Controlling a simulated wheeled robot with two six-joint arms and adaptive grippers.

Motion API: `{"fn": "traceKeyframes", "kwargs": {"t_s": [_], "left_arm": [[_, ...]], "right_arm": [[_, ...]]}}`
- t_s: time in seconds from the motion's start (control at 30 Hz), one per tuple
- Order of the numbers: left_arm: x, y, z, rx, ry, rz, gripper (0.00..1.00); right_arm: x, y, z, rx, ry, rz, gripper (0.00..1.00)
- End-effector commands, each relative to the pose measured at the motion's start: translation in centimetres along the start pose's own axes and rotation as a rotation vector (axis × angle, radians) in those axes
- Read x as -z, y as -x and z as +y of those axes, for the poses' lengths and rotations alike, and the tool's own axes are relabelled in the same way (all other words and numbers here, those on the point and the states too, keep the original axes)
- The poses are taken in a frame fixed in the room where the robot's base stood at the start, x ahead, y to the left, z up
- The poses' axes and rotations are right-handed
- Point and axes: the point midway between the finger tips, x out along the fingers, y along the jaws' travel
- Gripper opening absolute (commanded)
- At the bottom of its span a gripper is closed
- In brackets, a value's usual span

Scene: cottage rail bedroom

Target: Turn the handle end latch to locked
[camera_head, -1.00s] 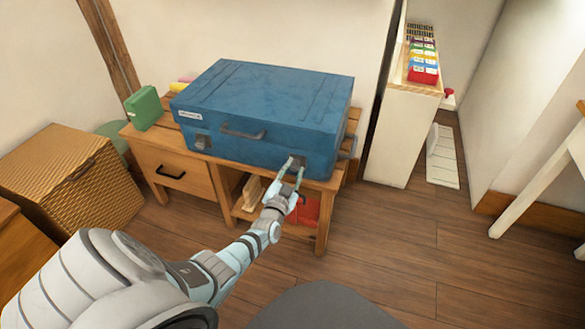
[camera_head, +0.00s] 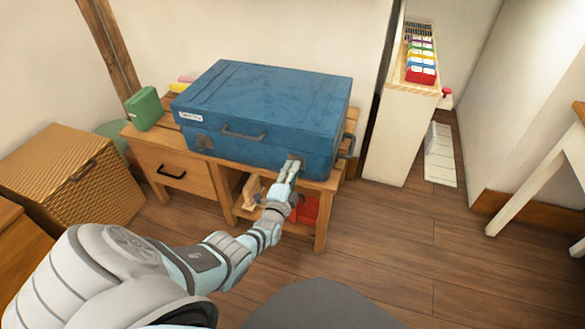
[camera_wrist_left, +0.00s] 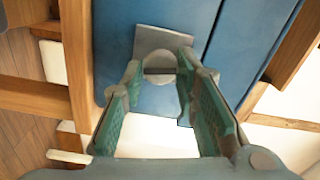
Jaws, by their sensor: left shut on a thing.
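The blue case (camera_head: 262,108) lies flat on the wooden desk with its lid down. The handle end latch is the grey latch at the right of its front face, near the side handle (camera_head: 346,147). In the left wrist view this latch (camera_wrist_left: 160,38) shows as a grey plate with a round turning piece. My left gripper (camera_head: 292,168) reaches it from the front and is shut on the turning piece, a fingertip on each side. In the head view the fingers mostly hide the latch. A second latch (camera_head: 203,143) is at the front left. My right gripper is not in view.
A front handle (camera_head: 242,132) sticks out between the latches. A green box (camera_head: 143,108) stands on the desk's left end. The shelf below holds a red item (camera_head: 304,210).

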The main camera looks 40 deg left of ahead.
Motion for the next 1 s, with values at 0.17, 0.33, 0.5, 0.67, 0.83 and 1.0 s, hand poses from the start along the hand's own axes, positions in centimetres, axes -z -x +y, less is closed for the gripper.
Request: {"fn": "traceKeyframes", "kwargs": {"t_s": [0.17, 0.33, 0.5, 0.67, 0.83, 1.0], "left_arm": [[0.04, -0.01, 0.08, -0.002, -0.109, 0.000, 0.00], [0.03, 0.00, 0.10, -0.001, -0.180, 0.000, 0.00], [0.02, 0.00, 0.11, -0.001, -0.216, 0.000, 0.00], [0.02, 0.00, 0.11, -0.001, -0.228, 0.000, 0.00], [0.02, -0.01, 0.10, -0.001, -0.228, 0.000, 0.00], [0.02, -0.01, 0.10, -0.001, -0.227, 0.001, 0.35]], "right_arm": [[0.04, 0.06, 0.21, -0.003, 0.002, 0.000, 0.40], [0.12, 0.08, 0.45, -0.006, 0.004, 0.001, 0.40], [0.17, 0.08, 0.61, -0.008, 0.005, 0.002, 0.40], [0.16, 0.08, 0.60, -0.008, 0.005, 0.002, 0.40], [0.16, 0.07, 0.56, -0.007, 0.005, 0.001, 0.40], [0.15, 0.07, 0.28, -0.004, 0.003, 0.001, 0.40]]}}
